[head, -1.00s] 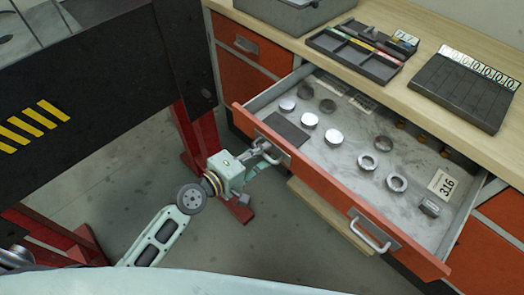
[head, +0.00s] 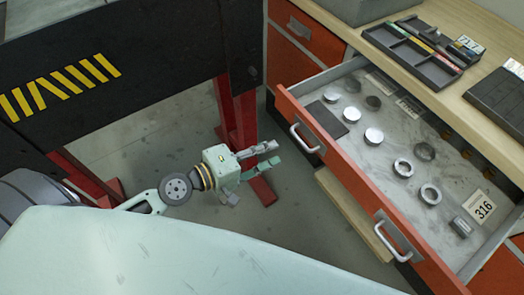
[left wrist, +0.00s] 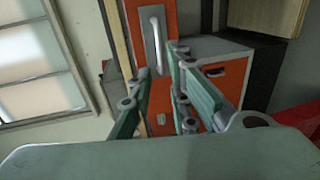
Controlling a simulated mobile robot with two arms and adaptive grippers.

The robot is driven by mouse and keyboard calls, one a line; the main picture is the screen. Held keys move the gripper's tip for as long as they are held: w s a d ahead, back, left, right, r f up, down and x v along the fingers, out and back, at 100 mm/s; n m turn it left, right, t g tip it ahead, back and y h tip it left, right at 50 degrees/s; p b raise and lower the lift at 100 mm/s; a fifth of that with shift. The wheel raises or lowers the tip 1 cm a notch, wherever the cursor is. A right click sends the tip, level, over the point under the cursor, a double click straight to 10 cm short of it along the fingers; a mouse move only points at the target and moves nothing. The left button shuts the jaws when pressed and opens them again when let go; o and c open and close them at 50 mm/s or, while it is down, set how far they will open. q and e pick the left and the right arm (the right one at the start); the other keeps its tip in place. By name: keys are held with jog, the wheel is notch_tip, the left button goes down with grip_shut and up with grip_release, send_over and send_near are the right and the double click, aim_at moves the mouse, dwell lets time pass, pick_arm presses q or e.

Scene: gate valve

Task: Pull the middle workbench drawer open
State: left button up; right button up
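The middle workbench drawer (head: 367,195) stands pulled out, with an orange front and a grey inside holding several round metal pieces. Its left handle (head: 304,140) and right handle (head: 391,238) are bare metal bars. My left gripper (head: 271,155) is open and empty, a little left of the left handle and apart from it. In the left wrist view the open fingers (left wrist: 163,95) point toward an orange front with a handle (left wrist: 154,42). My right gripper is not in view.
The workbench top (head: 415,85) carries a dark divided tray (head: 425,52) and a dark box (head: 500,98). A black beam with yellow stripes on red legs (head: 234,115) stands at left, close to my left arm. Grey floor lies between.

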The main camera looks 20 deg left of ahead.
pick_arm(q)
jog(key=shift+s+a+r, duration=0.1)
jog(key=shift+s+a, duration=0.3)
jog(key=shift+s, duration=0.05)
dwell(0.3)
jog(key=s+a+f+m+g+y, duration=0.15)
jog(key=a+f, duration=0.25)
jog(key=f, duration=0.7)
jog(key=s+a+f+m+g+y, duration=0.1)
jog(key=s+a+f+m+y, duration=0.2)
jog(key=f, duration=0.8)
jog(key=s+a+f+m+g+y, duration=0.1)
jog(key=s+a+f+g+y, duration=0.3)
jog(key=f, duration=0.7)
jog(key=s+d+f+m+g, duration=0.1)
jog(key=s+f+m, duration=0.3)
jog(key=s+f, duration=0.4)
jog(key=s+d+f+m+g, duration=0.1)
jog(key=s+f+m+g, duration=0.3)
jog(key=s+f, duration=0.5)
jog(key=s, duration=0.8)
jog(key=shift+s+d+f+y, duration=0.15)
jog(key=shift+d+y, duration=0.1)
jog(key=shift+y, duration=0.1)
